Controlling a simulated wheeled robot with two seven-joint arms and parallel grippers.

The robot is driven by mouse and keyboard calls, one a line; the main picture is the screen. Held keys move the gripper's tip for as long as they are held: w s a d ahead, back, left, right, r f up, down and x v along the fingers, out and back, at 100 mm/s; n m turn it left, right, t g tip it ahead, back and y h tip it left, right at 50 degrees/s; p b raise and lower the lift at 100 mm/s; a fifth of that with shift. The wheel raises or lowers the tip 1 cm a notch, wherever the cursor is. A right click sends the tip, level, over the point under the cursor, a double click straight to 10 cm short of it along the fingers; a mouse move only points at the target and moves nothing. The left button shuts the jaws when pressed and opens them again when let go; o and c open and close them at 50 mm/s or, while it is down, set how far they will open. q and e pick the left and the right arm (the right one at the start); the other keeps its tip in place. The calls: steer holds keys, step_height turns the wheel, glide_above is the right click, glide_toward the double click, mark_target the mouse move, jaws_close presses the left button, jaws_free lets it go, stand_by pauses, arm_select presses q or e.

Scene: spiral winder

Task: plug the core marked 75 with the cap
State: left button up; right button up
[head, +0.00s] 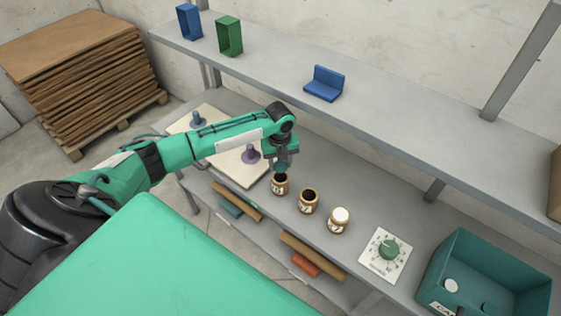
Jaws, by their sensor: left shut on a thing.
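Three brown cores with dark marks on their fronts stand in a row on the grey bench: a left one (280,188), a middle one (308,202) and a right one (339,222). The marks are too small to read. The left and middle cores show dark tops; the right one has a white top. My left gripper (281,168) points down directly over the left core, shut on a small dark teal piece, apparently the cap, mostly hidden by the fingers. I cannot tell whether it touches the core. My right gripper is not in view.
A pale board (236,172) holds a purple knobbed piece (250,154) and a blue-grey one (198,119). A dial panel (386,255) and a teal bin (447,262) with a white disc inside lie to the right. A shelf (400,105) overhangs the bench behind.

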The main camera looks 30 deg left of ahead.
mark_target(280, 166)
arm_select(q)
steer(key=shift+f+b, duration=0.65)
steer(key=shift+f, duration=0.1)
steer(key=shift+f+b, duration=0.8)
steer(key=shift+f, duration=0.45)
steer(key=o, duration=1)
